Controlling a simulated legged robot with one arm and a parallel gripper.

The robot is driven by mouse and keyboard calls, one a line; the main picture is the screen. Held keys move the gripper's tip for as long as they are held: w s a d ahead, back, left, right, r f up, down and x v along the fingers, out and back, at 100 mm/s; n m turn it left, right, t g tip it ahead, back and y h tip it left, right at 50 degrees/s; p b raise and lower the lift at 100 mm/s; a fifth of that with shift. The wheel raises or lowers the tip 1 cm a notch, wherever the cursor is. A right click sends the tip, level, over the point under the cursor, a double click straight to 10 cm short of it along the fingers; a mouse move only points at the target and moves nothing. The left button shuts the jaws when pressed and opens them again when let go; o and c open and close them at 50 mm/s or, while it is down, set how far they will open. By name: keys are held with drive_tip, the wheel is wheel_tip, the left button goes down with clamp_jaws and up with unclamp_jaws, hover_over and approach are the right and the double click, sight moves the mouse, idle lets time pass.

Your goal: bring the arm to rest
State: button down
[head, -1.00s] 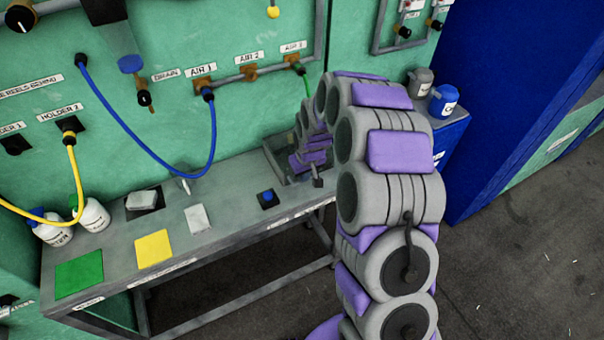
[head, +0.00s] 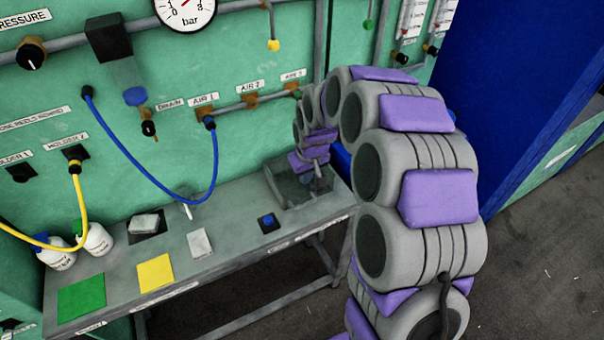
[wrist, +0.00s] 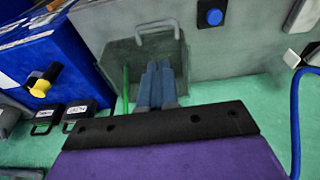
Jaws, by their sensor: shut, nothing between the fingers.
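My arm, grey with purple pads, arches up on the right of the head view and reaches down to the right end of the bench. In the wrist view my gripper (wrist: 158,70) shows as two blue-grey fingers held together with nothing between them. They are in front of a grey see-through box (wrist: 118,60) with a pale handle (wrist: 155,28). The box also shows in the head view (head: 284,190), close to the arm's end. The fingers are hard to make out there. I cannot tell whether they touch the box.
The bench (head: 225,240) carries a blue button (head: 268,221), a white block (head: 199,243), yellow (head: 155,273) and green (head: 81,301) pads and two bottles. Blue (head: 150,172) and yellow (head: 83,205) hoses hang from the green wall. A blue cabinet (head: 500,90) stands right.

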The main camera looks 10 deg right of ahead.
drive_tip(key=s+d+r+m+g, duration=0.1)
drive_tip(key=s+r, duration=0.3)
drive_tip(key=s, duration=0.9)
drive_tip(key=s+d+r+m+g, duration=0.1)
drive_tip(key=s+r, duration=0.2)
drive_tip(key=s, duration=1)
drive_tip(key=s+d+r+m+g, duration=0.1)
drive_tip(key=s+r, duration=0.3)
drive_tip(key=s, duration=0.9)
drive_tip(key=shift+s+d+r+m+g+h, duration=0.2)
drive_tip(key=shift+d+r+m+g+h, duration=0.15)
drive_tip(key=shift+g, duration=0.25)
